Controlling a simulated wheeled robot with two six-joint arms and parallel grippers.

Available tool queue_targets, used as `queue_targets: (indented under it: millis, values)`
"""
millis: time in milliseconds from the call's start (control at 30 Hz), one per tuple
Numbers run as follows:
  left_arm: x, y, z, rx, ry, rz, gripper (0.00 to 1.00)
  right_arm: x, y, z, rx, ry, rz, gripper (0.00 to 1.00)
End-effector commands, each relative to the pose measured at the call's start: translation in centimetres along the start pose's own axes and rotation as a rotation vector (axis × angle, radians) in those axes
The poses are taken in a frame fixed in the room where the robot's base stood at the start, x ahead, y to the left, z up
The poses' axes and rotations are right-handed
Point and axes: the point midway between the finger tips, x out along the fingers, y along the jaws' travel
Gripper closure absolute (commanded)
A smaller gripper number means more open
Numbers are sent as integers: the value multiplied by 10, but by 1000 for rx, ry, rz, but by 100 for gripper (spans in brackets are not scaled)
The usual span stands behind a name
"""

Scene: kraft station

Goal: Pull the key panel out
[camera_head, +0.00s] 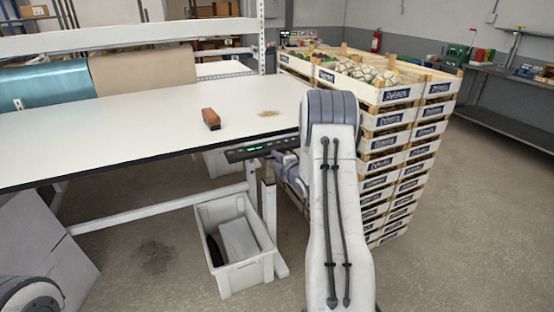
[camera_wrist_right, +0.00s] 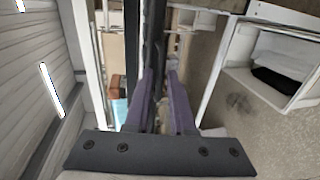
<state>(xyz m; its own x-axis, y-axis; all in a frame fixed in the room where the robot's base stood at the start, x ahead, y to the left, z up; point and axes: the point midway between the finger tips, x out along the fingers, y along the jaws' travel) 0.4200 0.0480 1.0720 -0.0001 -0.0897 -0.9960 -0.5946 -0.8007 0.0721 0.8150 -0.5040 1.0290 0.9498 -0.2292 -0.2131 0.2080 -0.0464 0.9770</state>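The key panel (camera_head: 258,150) is a dark strip with small green lights under the table's right front edge. In the right wrist view it appears to be the dark bar (camera_wrist_right: 154,40) running up from between my fingers. My right gripper (camera_head: 281,163) is at the panel's right end, partly hidden by my own arm. In the wrist view its two purple fingers (camera_wrist_right: 160,85) lie on either side of the bar, close to it. Whether they press on it I cannot tell. My left gripper is out of view.
The white table (camera_head: 130,125) carries a brown block (camera_head: 211,119) and a small tan heap (camera_head: 269,113). A white bin (camera_head: 252,272) with grey and dark contents stands on the floor below. Stacked crates (camera_head: 395,135) stand close behind my right arm. The floor at right is open.

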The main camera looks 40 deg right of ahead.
Motion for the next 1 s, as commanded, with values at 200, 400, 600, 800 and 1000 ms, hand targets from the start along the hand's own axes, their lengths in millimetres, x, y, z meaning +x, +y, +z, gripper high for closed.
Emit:
queue_targets:
  millis: [200,400,600,800,1000]
  values:
    - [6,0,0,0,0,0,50,-13,-1,2,0,-2,0,78]
    - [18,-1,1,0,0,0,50,-52,-2,2,0,-4,0,78]
    - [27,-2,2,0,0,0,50,-87,-2,2,0,-4,1,78]
    - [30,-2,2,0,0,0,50,-104,-1,1,0,-2,0,78]
    - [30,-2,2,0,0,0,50,-106,0,1,0,-1,0,78]
